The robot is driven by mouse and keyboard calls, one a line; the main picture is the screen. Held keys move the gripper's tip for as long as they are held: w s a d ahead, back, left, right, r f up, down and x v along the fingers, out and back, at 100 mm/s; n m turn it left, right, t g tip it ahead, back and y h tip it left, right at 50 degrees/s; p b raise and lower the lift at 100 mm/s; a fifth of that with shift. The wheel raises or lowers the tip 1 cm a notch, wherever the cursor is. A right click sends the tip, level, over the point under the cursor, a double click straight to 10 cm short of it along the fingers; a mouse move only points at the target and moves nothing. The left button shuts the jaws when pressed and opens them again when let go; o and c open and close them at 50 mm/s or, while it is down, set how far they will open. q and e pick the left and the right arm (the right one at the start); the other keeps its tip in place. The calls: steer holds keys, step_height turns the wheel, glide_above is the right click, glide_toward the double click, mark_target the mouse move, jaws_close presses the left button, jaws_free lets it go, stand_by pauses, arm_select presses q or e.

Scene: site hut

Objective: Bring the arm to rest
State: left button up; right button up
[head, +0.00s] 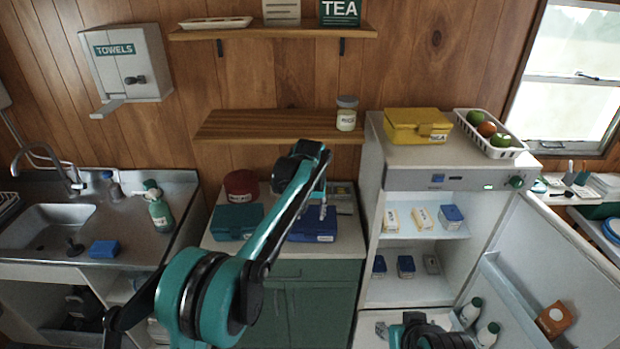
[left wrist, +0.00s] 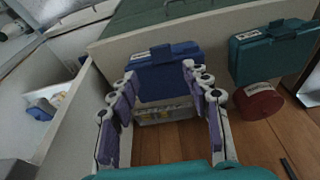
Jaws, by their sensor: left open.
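My left arm reaches up from the bottom of the head view over the green cabinet's worktop, bent near the wooden shelf. Its gripper (head: 319,197) is partly hidden behind the arm.
A teal box (head: 236,222) and a red round tin (head: 241,184) stand left of the blue box. The wooden shelf (head: 262,126) with a jar (head: 346,113) overhangs behind. The open fridge (head: 407,275) stands right, its door (head: 548,262) swung out. The sink (head: 60,218) is left.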

arm_select(q)
steer(key=s+a+r+t+b, duration=0.1)
steer(key=s+a+r+b, duration=0.1)
steer(key=s+a, duration=0.55)
steer(key=s+a+r+t+b, duration=0.1)
steer(key=s+a+r+b, duration=0.2)
steer(key=s, duration=0.7)
steer(key=s+a+f+t, duration=0.1)
steer(key=s+a+f, duration=0.2)
steer(key=s, duration=0.6)
steer(key=s+a+f+t+b, duration=0.1)
steer(key=s+a+f, duration=0.3)
steer(key=s+f, duration=0.4)
steer(key=shift+s+f, duration=0.3)
steer(key=shift+s, duration=0.6)
steer(key=shift+a, duration=0.1)
